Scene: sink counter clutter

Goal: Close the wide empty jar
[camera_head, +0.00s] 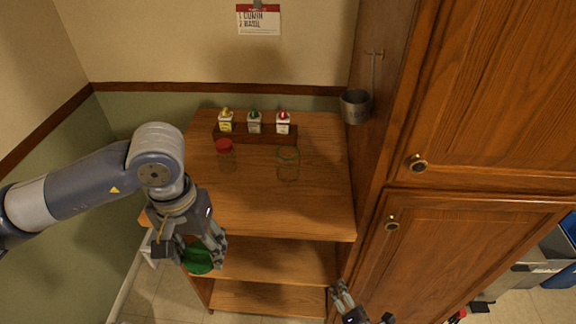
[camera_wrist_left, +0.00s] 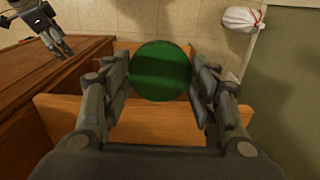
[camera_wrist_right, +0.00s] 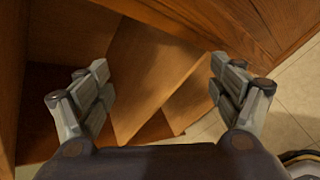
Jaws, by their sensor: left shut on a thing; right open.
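A wide clear jar (camera_head: 288,165) with a greenish rim stands upright and open on the wooden top shelf, and it looks empty. My left gripper (camera_head: 205,250) is shut on a round green lid (camera_head: 198,259), in front of the shelf's left front edge and away from the jar. The lid also shows between the fingers in the left wrist view (camera_wrist_left: 160,70). A narrower clear jar (camera_head: 226,158) with a red lid stands left of the wide jar. My right gripper (camera_head: 362,306) is open and empty, low in front of the cabinet; its spread fingers show in the right wrist view (camera_wrist_right: 160,90).
A wooden rack (camera_head: 256,134) with several small bottles stands behind the jars. A metal cup (camera_head: 355,106) hangs on the cabinet side at the right. The tall cabinet (camera_head: 470,120) borders the shelf on the right. The front of the top shelf (camera_head: 285,215) is clear.

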